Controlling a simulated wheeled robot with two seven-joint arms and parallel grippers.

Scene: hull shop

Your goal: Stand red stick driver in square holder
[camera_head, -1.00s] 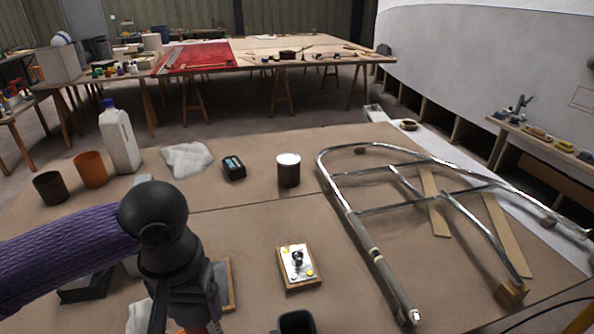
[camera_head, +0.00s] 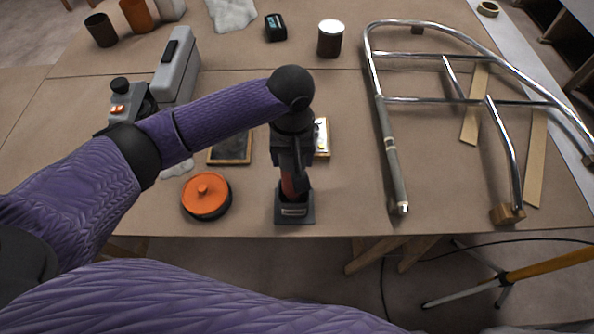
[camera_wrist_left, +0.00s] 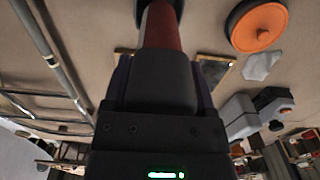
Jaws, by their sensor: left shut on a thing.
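My left gripper (camera_head: 290,178) is shut on the red stick driver (camera_head: 289,188), pointing down at the table's near edge. The driver's red shaft also shows in the left wrist view (camera_wrist_left: 160,27), running from my gripper toward a dark shape at the top edge. The dark square holder (camera_head: 295,213), with a pale label on its front, stands on the table directly under my gripper. The driver looks upright, with its lower end at or inside the holder's opening; how deep it sits is hidden. My right gripper is not in view.
An orange round-topped disc (camera_head: 206,194) lies left of the holder. A dark framed panel (camera_head: 231,148) and a partly hidden wooden-edged plate (camera_head: 322,138) lie behind. A metal tube frame (camera_head: 391,150) lies at right. The table's near edge is just in front of the holder.

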